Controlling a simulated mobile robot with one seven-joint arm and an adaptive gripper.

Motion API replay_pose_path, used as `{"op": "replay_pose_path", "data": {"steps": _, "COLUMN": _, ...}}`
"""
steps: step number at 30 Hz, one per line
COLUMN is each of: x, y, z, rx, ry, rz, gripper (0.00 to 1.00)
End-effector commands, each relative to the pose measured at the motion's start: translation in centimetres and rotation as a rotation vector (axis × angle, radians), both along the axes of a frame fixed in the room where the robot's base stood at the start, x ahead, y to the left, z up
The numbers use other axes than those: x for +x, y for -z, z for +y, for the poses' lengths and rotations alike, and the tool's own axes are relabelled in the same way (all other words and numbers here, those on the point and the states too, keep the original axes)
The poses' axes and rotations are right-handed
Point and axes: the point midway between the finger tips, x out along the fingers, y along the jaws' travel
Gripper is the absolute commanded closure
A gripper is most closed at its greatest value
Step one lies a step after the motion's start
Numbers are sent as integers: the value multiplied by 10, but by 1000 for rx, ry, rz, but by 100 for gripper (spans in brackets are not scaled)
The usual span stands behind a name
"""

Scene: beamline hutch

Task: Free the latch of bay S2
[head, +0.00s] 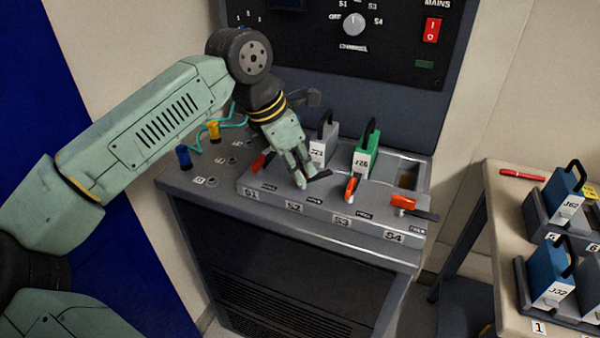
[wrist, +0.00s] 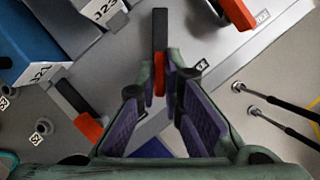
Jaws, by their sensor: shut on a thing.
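The S2 latch is a small lever with a black end and a red end. In the head view its black end (head: 319,175) sticks out to the right of my fingers, and its red end is hidden. In the wrist view the black bar (wrist: 160,32) points up, and the red part (wrist: 159,78) lies between my fingers. My gripper (head: 303,178) is shut on this latch, low over the front ledge above the S2 label (head: 294,206). It also shows in the wrist view (wrist: 161,92). The grey module J23 (head: 319,150) stands upright behind it.
Neighbouring latches are S1 (head: 260,161), S3 (head: 350,188) and S4 (head: 403,202). The green module J26 (head: 366,155) stands in S3; the S4 bay (head: 409,177) is empty. A blue module (wrist: 28,60) is beside J23. Plugs and cables (head: 214,130) lie left.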

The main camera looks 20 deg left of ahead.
Motion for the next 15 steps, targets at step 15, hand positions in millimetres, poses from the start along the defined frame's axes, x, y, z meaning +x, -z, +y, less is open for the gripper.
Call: {"op": "replay_pose_path", "data": {"steps": 15, "x": 3, "y": 0, "z": 1, "rx": -2, "ry": 485, "rz": -1, "gripper": 100}}
